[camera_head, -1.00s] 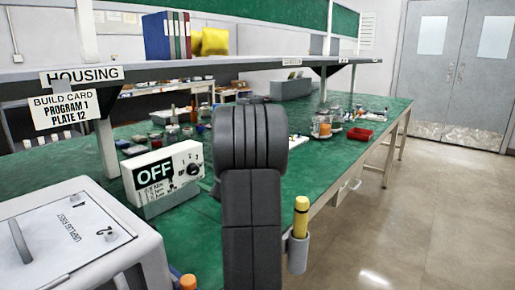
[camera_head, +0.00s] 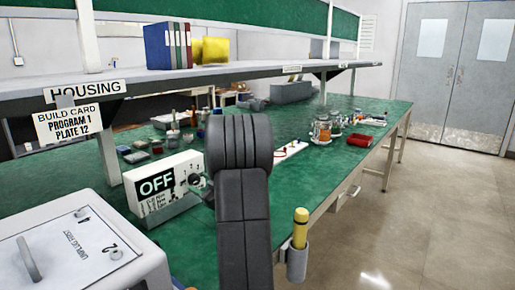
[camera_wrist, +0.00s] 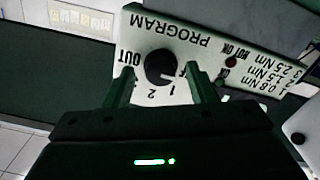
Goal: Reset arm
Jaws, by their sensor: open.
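The white controller box (camera_head: 165,184) stands on the green bench, left of my arm, and its display reads OFF. In the wrist view the box's PROGRAM panel (camera_wrist: 200,40) appears upside down, with a black round knob (camera_wrist: 160,67) and the marks OUT, 1 and 2 around it. My gripper (camera_wrist: 160,74) is open, with one finger on each side of the knob. A gap shows beside the knob; whether a finger touches it I cannot tell. In the head view my arm hides most of the gripper.
A build card (camera_head: 68,124) reading PROGRAM 1, PLATE 12 hangs from the shelf at left. A white machine (camera_head: 75,250) stands at front left. A yellow-handled tool (camera_head: 300,228) sits in a holder at the bench edge.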

